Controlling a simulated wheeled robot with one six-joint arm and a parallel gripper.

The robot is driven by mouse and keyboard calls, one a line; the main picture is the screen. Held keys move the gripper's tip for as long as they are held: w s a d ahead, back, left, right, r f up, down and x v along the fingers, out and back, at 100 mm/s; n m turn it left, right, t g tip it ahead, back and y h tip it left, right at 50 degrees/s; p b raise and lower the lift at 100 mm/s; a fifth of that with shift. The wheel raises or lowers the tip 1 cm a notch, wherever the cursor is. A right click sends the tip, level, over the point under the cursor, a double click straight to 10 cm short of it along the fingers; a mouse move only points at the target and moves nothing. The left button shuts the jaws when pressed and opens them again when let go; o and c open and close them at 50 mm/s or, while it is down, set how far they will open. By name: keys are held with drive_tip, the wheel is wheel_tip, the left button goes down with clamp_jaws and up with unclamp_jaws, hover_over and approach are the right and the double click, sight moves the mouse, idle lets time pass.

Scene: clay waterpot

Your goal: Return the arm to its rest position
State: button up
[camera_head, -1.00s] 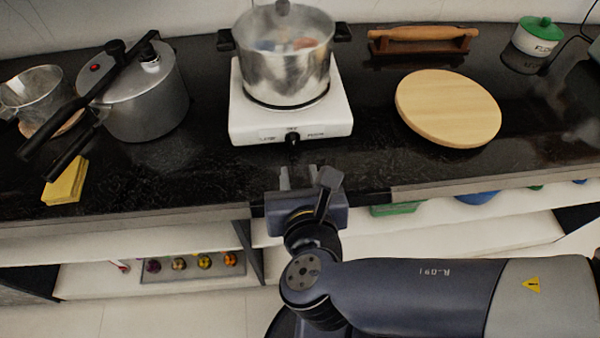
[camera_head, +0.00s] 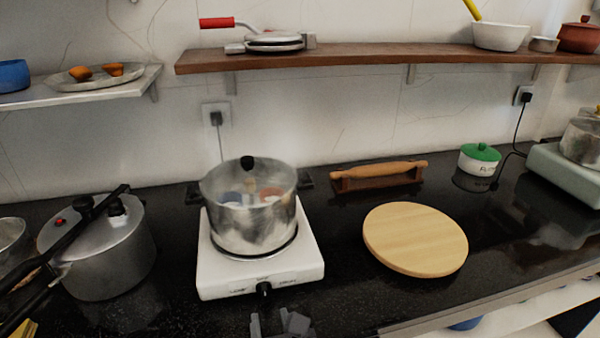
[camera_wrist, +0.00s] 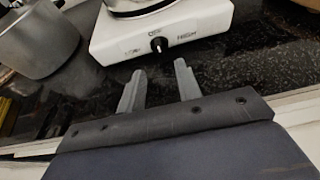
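My gripper (camera_head: 283,322) shows only by its finger ends at the bottom edge of the head view, in front of the white hot plate (camera_head: 262,270). In the wrist view my gripper (camera_wrist: 160,84) has its two grey fingers apart, with only the dark counter between them. It holds nothing. The rest of my arm is out of the head view. The hot plate's front with its black knob (camera_wrist: 158,45) lies just beyond the fingertips in the wrist view. A steel pot (camera_head: 250,215) with a see-through lid stands on the hot plate.
A pressure cooker (camera_head: 98,250) stands on the left, its long handles toward the front. A round wooden board (camera_head: 415,240), a rolling pin on a stand (camera_head: 378,174) and a green-lidded jar (camera_head: 479,160) are on the right. A wooden shelf (camera_head: 400,57) runs above the counter.

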sight(265, 294)
drive_tip(key=shift+b+x, duration=1.5)
drive_tip(key=shift+x, duration=2.45)
drive_tip(key=shift+s+r, duration=0.1)
